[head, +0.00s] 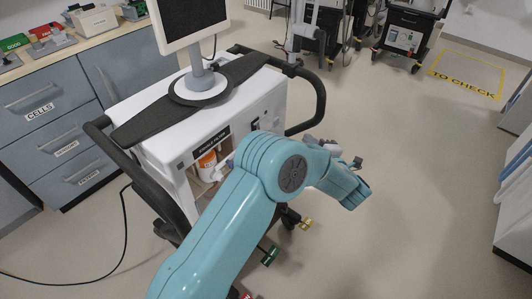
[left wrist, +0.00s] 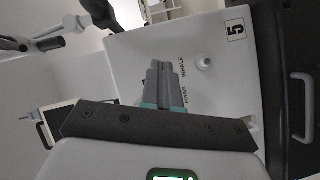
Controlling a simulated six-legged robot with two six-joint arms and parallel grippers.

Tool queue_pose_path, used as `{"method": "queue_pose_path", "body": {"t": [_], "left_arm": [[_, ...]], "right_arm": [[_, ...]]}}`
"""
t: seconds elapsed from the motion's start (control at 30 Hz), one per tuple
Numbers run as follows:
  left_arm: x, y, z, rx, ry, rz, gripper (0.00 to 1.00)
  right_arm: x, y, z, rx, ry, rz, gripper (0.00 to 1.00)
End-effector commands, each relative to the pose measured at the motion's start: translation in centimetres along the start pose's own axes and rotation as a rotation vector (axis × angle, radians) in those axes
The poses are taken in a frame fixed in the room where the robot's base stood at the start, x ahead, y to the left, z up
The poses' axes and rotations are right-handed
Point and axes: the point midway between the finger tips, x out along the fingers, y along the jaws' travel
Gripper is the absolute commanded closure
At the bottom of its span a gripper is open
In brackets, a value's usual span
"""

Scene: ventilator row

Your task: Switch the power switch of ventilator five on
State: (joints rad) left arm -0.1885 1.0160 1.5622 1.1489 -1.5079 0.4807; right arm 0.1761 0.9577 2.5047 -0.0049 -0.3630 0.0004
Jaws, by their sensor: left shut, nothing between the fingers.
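A white ventilator (head: 165,152) on a wheeled cart with black handles stands left of centre in the head view. The power switch itself cannot be made out; the fingers cover that spot. Whether they touch the panel I cannot tell. In the head view my teal arm hides the fingertips. My right gripper is not in view.
A monitor (head: 190,18) stands on top of the ventilator. A grey drawer cabinet (head: 60,125) is at the left, with a black cable on the floor. More carts (head: 403,35) stand at the back. The floor at the right is open, with a yellow "TO CHECK" area (head: 466,72).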

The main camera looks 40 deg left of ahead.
Motion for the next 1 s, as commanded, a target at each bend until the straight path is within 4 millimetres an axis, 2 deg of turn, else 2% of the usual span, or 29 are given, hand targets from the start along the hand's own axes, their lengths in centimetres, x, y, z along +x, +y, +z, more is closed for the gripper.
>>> {"method": "queue_pose_path", "body": {"t": [0.03,0.13,0.27,0.43,0.73,0.87,1.0], "left_arm": [[-0.3,-0.7,-0.1,-0.100,0.099,-0.004,1.00],[-1.7,-0.4,-1.7,-0.257,0.279,-0.032,1.00],[-3.6,-0.4,-3.1,-0.382,0.431,-0.068,1.00],[-4.8,-0.3,-3.8,-0.439,0.511,-0.092,1.00],[-4.8,-0.2,-4.0,-0.440,0.515,-0.094,1.00],[-4.1,-0.3,-4.3,-0.439,0.516,-0.094,1.00],[-2.1,-0.8,-5.4,-0.438,0.518,-0.095,1.00]], "right_arm": [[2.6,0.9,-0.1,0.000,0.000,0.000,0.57],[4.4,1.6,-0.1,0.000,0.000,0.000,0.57],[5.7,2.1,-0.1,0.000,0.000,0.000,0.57],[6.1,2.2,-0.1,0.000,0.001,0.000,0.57],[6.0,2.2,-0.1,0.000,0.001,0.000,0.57],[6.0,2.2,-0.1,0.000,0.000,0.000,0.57],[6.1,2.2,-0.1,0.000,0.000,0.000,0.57]]}}
